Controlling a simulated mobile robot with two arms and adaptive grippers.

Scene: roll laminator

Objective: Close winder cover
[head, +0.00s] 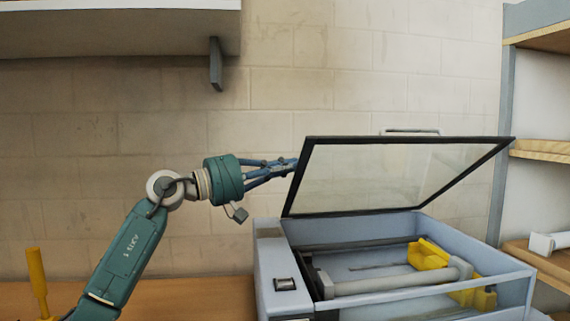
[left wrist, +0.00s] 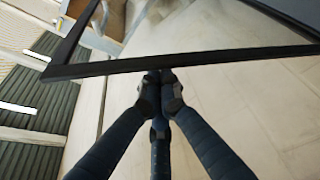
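The winder cover (head: 385,178) is a clear panel in a dark frame. It stands raised and tilted above the grey laminator body (head: 400,301), with a thin handle (head: 411,131) on its upper edge. My left gripper (head: 291,164) is at the cover's left frame edge, with its fingers drawn together. In the left wrist view the fingertips (left wrist: 160,80) meet right at the dark frame bar (left wrist: 200,61). I cannot tell whether they touch it, and nothing shows held between them. My right gripper is not in view.
Inside the open body lie a pale roller (head: 400,279) and a yellow part (head: 428,254). A wooden table (head: 190,300) runs left of the machine, with a yellow-handled tool (head: 38,280). A shelf (head: 120,30) hangs upper left; a rack (head: 541,149) stands right.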

